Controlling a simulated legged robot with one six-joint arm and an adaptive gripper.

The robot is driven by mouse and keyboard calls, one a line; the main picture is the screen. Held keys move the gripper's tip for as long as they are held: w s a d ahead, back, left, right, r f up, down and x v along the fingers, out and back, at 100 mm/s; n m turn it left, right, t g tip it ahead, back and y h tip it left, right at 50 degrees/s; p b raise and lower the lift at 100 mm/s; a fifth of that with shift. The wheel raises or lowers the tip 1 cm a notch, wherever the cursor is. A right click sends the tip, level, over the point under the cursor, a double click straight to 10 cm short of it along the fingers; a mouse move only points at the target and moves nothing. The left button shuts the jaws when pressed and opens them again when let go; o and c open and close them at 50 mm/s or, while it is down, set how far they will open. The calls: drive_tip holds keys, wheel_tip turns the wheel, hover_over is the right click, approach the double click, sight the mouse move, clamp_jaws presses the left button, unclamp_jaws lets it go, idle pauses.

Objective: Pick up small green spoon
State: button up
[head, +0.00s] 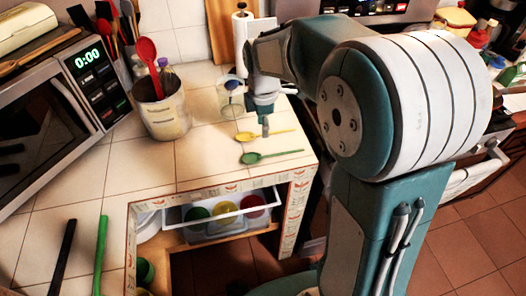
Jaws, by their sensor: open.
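The small green spoon (268,156) lies flat on the tiled counter near its front right corner, its bowl to the left and its thin handle to the right. A yellow spoon (248,137) lies just behind it, roughly parallel. My gripper (264,122) points down over the counter behind the green spoon, close to the yellow one. It is open with nothing seen in it. One finger overlaps the yellow spoon in the picture; I cannot tell whether they touch. My arm covers the area to the right.
A utensil crock (163,112) and a glass jar (231,96) stand left of my gripper. A microwave (55,115) is at the left. A longer green utensil (101,255) and a black one (62,255) lie front left. Below the counter edge, an open compartment holds colored cups (225,208).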

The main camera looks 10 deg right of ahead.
hover_over(263, 156)
drive_tip(key=f, duration=0.6)
drive_tip(key=shift+w+a, duration=0.15)
drive_tip(key=shift+a, duration=0.05)
drive_tip(key=f, duration=0.5)
drive_tip(key=shift+d, duration=0.3)
drive_tip(key=shift+s+a, duration=0.1)
drive_tip(key=shift+s, duration=0.1)
drive_tip(key=shift+c, duration=0.2)
clamp_jaws()
